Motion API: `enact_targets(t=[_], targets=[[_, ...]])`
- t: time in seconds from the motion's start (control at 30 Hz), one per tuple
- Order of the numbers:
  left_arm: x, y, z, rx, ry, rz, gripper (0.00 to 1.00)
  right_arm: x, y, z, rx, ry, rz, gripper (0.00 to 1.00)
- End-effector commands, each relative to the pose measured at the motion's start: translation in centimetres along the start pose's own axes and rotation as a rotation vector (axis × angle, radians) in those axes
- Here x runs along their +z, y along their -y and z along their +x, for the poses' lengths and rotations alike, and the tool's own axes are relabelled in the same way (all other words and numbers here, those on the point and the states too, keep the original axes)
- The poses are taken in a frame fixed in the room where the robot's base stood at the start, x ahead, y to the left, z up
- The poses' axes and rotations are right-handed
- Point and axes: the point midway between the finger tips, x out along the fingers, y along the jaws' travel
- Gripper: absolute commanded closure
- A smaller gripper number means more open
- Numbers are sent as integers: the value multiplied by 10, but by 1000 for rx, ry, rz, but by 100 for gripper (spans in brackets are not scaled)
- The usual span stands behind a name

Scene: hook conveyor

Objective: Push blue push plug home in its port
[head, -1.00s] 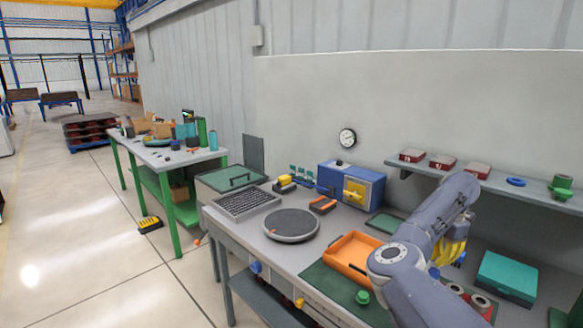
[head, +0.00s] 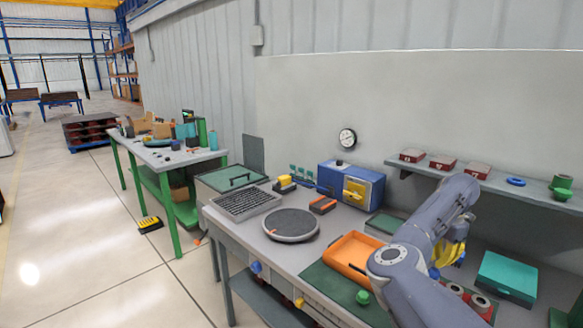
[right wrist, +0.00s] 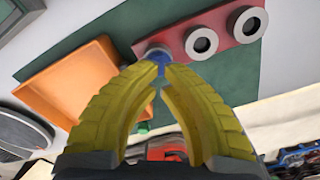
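The red port block (right wrist: 178,48) lies at the top of the right wrist view, with round grey-rimmed ports. Two ports show dark open holes. The blue push plug (right wrist: 159,60) is at the leftmost port, mostly hidden by my fingertips, so how deep it sits is hidden. My right gripper (right wrist: 161,70) has its yellow fingertips close together with the blue plug between them. In the head view my right gripper (head: 448,257) is partly behind my own arm. The red block (head: 468,297) shows below it, partly covered. My left gripper is not in view.
An orange tray (head: 352,258) lies left of the block on a dark green mat. A green knob (head: 363,297) stands near the bench's front edge. A teal box (head: 507,277) stands to the right. A wall shelf (head: 480,185) runs above.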

Motion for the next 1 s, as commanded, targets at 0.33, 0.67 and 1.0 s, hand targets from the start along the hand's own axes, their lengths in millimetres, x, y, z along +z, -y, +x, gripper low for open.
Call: enact_targets(t=[0.33, 0.67, 1.0], targets=[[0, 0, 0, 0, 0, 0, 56, 0, 0, 6, 0, 0, 0, 100], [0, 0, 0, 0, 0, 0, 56, 0, 0, 11, 0, 0, 1, 100], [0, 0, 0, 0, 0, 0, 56, 0, 0, 17, 0, 0, 0, 100]])
